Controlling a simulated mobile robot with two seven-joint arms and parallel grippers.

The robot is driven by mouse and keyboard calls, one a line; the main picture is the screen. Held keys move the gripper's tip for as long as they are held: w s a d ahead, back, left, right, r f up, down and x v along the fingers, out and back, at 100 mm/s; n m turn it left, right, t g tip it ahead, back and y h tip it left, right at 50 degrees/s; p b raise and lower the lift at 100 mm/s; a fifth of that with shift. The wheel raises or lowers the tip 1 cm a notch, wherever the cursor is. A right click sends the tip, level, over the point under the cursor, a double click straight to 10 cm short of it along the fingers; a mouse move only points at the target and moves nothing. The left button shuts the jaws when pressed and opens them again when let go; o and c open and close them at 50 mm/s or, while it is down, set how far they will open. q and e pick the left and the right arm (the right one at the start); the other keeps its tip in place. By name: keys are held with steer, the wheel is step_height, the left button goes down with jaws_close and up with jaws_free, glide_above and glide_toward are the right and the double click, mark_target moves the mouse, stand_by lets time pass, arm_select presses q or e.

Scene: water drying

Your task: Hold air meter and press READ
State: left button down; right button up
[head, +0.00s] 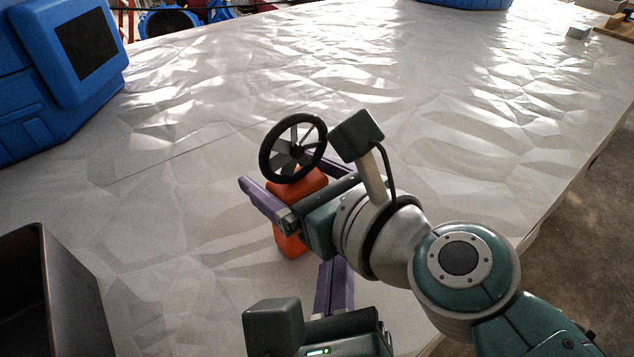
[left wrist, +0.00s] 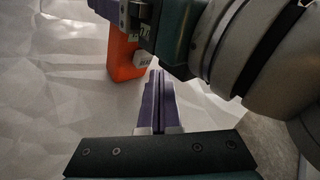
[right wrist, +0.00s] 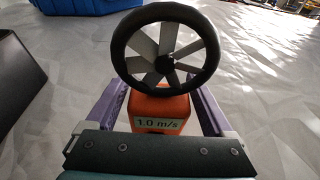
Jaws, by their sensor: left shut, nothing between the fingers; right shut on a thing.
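The air meter has an orange body (head: 312,180) and a black-rimmed fan wheel (head: 293,148). It stands upright, held by its body between the purple fingers of my right gripper (head: 277,170). In the right wrist view its display (right wrist: 160,123) reads 1.0 m/s, below the fan. My left gripper (head: 335,264) is shut and empty, just in front of the meter's lower body. In the left wrist view its joined fingertips (left wrist: 158,74) are close to the orange body (left wrist: 122,52) but appear apart from it.
My right arm crosses above my left gripper, with little room between them. A dark open box (head: 42,300) stands at the lower left, and a blue case (head: 60,90) at the upper left. The pale table (head: 170,215) is clear around the meter; its right edge drops to the floor.

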arm_select(q)
steer(key=shift+s+d, duration=0.75)
steer(key=shift+s, duration=0.3)
steer(key=shift+s+d, duration=0.7)
steer(key=shift+s, duration=0.3)
arm_select(e)
steer(key=o, duration=1.4)
steer(key=shift+c, duration=0.2)
